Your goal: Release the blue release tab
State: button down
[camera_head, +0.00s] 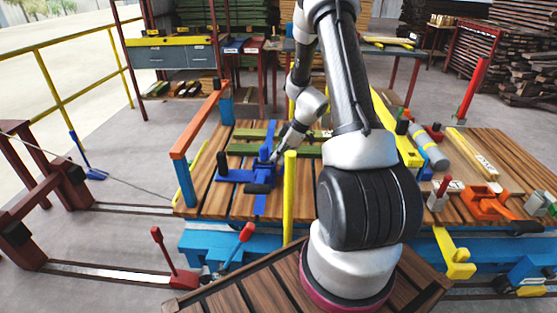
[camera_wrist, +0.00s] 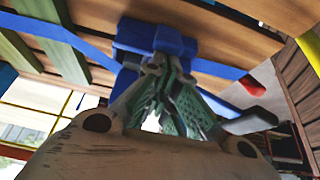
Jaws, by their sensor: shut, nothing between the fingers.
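A blue mechanism (camera_head: 262,178) with crossing flat arms is fixed on the slatted wooden bench. It has an upright blue block in its middle and a black handle (camera_head: 257,189) at its near side. My gripper (camera_head: 276,158) is at the right side of this block, partly hidden by my own wrist. In the wrist view the fingers (camera_wrist: 166,66) are drawn together with nothing between them. Their tips meet the outline of a blue tab-like block (camera_wrist: 174,40); I cannot tell whether they touch it. Which blue part is the release tab is not certain.
An orange rail (camera_head: 199,120) on blue posts bounds the left. Green strips (camera_head: 254,134) lie behind the mechanism. Orange and grey parts (camera_head: 486,203) crowd the right side.

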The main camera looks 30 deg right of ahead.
jog(key=shift+s+d, duration=0.35)
jog(key=shift+d, duration=0.15)
jog(key=shift+s+d+r, duration=0.25)
jog(key=shift+s+d, duration=0.15)
jog(key=shift+d, duration=0.2)
